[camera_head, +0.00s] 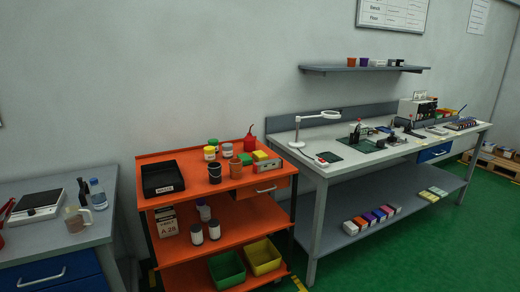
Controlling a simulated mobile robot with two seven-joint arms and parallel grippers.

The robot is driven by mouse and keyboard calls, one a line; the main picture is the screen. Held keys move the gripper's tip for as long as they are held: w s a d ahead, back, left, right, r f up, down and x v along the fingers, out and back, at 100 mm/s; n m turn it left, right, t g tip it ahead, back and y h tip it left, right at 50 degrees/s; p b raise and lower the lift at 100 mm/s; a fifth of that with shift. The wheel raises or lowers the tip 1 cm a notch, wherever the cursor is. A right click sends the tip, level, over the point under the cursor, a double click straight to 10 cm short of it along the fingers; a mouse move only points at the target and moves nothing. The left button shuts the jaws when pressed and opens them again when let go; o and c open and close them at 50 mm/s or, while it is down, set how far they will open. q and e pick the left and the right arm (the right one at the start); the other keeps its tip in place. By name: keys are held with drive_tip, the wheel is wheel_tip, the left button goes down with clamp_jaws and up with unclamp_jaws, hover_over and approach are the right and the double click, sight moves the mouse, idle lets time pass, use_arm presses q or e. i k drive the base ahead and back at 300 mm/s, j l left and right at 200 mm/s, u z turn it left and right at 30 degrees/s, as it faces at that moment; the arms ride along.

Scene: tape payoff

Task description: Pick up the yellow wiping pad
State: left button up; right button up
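A small yellow block (260,155), which looks like the yellow wiping pad, is on the top shelf of the orange cart (198,187), near its right back corner. A green block (245,159) lies just left of it. A grey box-like item (268,165) stands in front of the yellow block and partly hides its lower side. I cannot tell whether the block rests on that item or on the shelf. Neither of my grippers is in view.
The cart top also holds a black tray (162,178), a dark cup (215,173), an orange-brown container (236,168), several jars and a red bottle (250,139). A workbench (315,165) stands to the right, a grey table (92,232) to the left. Green floor (425,250) is open at front right.

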sight(259, 156)
drive_tip(key=i+j+z, duration=0.4)
drive_tip(key=i, duration=0.25)
drive_tip(key=i+j+z, duration=0.45)
drive_tip(key=i+j, duration=0.05)
drive_tip(key=i, duration=0.1)
